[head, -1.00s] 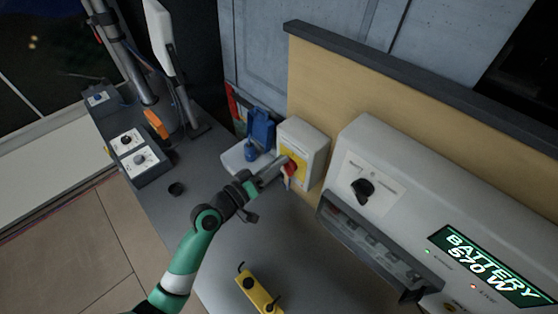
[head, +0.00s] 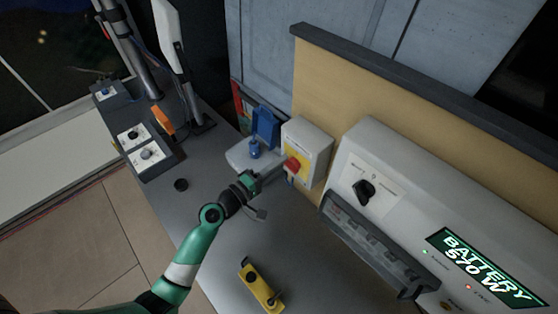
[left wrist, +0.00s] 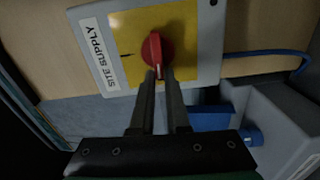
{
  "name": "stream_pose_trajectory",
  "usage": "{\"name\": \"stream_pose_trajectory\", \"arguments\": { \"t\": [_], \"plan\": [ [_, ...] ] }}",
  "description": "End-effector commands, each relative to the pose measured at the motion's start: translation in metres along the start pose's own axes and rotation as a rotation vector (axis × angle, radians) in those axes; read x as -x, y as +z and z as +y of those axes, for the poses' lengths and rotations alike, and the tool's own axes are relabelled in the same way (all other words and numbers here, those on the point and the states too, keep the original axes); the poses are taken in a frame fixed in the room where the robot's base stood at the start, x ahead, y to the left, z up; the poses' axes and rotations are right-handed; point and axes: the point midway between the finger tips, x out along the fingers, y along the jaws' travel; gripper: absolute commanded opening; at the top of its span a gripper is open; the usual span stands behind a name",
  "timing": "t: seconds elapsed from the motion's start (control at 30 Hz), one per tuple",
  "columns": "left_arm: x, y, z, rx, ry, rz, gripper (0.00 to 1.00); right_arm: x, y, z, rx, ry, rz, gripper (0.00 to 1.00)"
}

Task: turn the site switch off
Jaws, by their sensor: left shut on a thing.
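The site switch is a pale box (head: 312,143) with a yellow plate and a red rotary knob (head: 292,164), mounted at the left end of the tan panel. In the left wrist view the box (left wrist: 207,70) carries a "SITE SUPPLY" label, and the red knob (left wrist: 154,45) has a white mark near its lower end. My left gripper (left wrist: 159,75) has its narrow fingers shut on the lower end of the knob. In the head view the left gripper (head: 282,169) reaches the knob from the lower left. My right gripper is not in view.
Right of the switch is a large white unit (head: 400,190) with a black dial and a display reading "BATTERY 570 W". A blue-lidded grey box (head: 240,155) stands close left of the switch. A yellow handheld thing (head: 260,288) lies on the grey counter (head: 225,260).

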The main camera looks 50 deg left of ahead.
Motion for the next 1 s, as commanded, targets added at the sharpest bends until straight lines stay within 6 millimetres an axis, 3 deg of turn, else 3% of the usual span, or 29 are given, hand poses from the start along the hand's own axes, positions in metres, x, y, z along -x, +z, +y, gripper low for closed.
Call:
{"name": "stream_pose_trajectory", "arguments": {
  "t": [0.67,0.7,0.87,1.0],
  "plan": [
    [-0.0001,0.0038,-0.0032,0.069,-0.005,-0.01,0.0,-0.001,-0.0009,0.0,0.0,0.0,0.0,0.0],
    [-0.0001,0.0038,-0.0031,0.069,-0.004,-0.01,0.19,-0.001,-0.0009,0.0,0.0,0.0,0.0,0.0],
    [-0.0001,0.0035,-0.0029,0.069,-0.004,-0.01,0.48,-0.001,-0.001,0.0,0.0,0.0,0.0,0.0],
    [-0.0002,0.0024,-0.002,0.067,-0.002,-0.007,0.5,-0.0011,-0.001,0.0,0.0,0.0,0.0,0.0]
  ]
}}
